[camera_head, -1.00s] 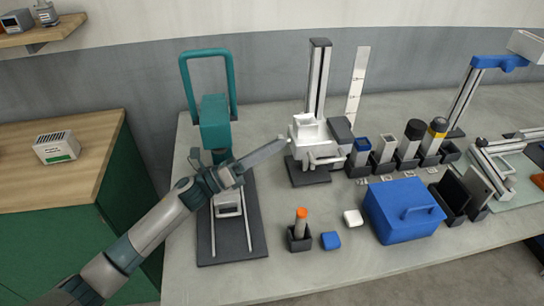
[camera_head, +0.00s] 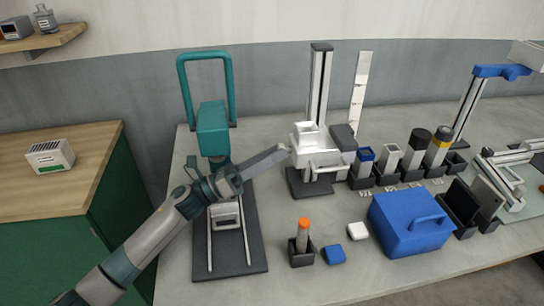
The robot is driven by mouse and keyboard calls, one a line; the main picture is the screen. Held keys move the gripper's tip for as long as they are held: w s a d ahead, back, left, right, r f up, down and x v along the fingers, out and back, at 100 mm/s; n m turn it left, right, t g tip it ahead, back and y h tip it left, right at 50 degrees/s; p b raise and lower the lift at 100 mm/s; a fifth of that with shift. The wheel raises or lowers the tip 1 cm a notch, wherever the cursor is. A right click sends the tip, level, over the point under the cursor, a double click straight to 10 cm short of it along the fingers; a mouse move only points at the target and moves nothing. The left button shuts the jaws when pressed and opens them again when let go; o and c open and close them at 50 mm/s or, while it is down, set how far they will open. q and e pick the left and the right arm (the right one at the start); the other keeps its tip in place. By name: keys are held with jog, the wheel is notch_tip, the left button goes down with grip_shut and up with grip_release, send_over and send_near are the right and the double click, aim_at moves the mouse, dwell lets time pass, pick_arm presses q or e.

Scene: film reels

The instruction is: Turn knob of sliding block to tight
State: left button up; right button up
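The white sliding block (camera_head: 303,156) sits low on an upright metal rail (camera_head: 319,85) with a dark base (camera_head: 310,184), behind the middle of the table. A light bar sticks out at its front right. My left gripper (camera_head: 283,153) reaches in from the left, and its tip is at the block's left side. The tip touches or nearly touches there; I cannot tell which. The fingers show edge-on, so their opening is unclear. No knob can be made out at the tip; the gripper may hide it. My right gripper is not in view.
A teal press-like stand (camera_head: 213,130) is behind my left wrist. Dark holders with upright parts (camera_head: 389,157) stand right of the rail. A blue box (camera_head: 400,235), an orange-topped cylinder (camera_head: 303,235) and two small blocks are in front. Bare table lies along the front edge.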

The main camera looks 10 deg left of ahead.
pick_arm(q)
jog(key=shift+s+a+f, duration=0.1)
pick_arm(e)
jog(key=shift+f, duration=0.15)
pick_arm(q)
jog(key=s+a+b, duration=0.1)
jog(key=s+a, duration=0.1)
jog(key=a, duration=0.1)
jog(key=s+a+b, duration=0.2)
jog(key=a, duration=0.2)
jog(key=s+a+f+b, duration=0.1)
jog(key=s+a+b, duration=0.1)
jog(key=a, duration=0.2)
jog(key=shift+s+a, duration=0.2)
jog(key=shift+a, duration=0.05)
jog(key=shift+s+a+r+b, duration=0.1)
jog(key=shift+s+a+b, duration=0.25)
jog(key=shift+a, duration=0.3)
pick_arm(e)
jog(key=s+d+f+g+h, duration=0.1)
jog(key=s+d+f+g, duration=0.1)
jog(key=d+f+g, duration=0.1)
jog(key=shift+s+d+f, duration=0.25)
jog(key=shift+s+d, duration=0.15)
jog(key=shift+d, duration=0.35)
